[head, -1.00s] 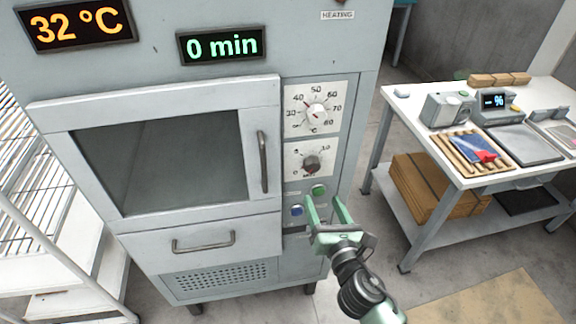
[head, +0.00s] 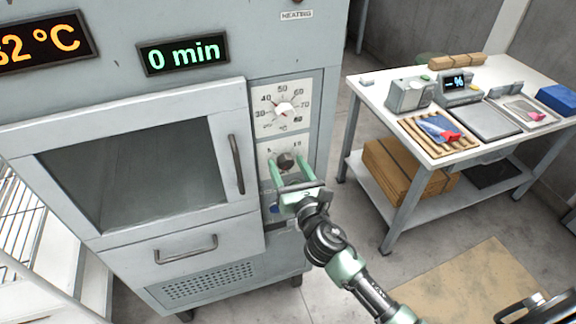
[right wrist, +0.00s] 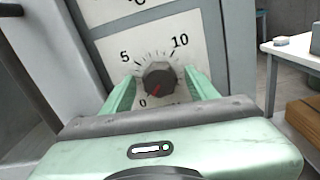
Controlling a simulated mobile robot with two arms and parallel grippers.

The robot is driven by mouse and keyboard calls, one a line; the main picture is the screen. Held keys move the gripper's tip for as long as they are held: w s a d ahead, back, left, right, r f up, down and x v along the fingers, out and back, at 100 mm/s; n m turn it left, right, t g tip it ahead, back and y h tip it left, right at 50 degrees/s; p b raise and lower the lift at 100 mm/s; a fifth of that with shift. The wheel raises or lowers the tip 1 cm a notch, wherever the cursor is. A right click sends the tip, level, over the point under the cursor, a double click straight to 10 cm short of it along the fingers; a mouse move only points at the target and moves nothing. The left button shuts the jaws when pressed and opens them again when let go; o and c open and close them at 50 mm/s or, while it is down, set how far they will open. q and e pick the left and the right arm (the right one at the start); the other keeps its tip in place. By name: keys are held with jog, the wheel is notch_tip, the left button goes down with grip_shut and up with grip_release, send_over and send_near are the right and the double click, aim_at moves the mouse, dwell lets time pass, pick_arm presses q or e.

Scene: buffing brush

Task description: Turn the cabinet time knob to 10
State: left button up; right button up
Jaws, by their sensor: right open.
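The dark time knob (head: 286,160) sits on the lower white dial plate of the cabinet (head: 120,98). In the right wrist view the time knob (right wrist: 158,78) has a red pointer turned to the lower left, near 0, with 5 at upper left and 10 at upper right. The green display (head: 182,53) reads 0 min. My right gripper (head: 287,172) is open, its fingers pointing at the dial. In the right wrist view the fingers (right wrist: 160,85) stand on either side of the knob; I cannot tell whether they touch it. My left gripper is not in view.
The white temperature knob (head: 284,109) is just above the time knob. The door handle (head: 236,164) stands out to the left of the dials. A blue button (head: 274,209) is below, partly hidden by my gripper. A white table (head: 390,90) stands to the right.

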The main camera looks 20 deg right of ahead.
grip_shut()
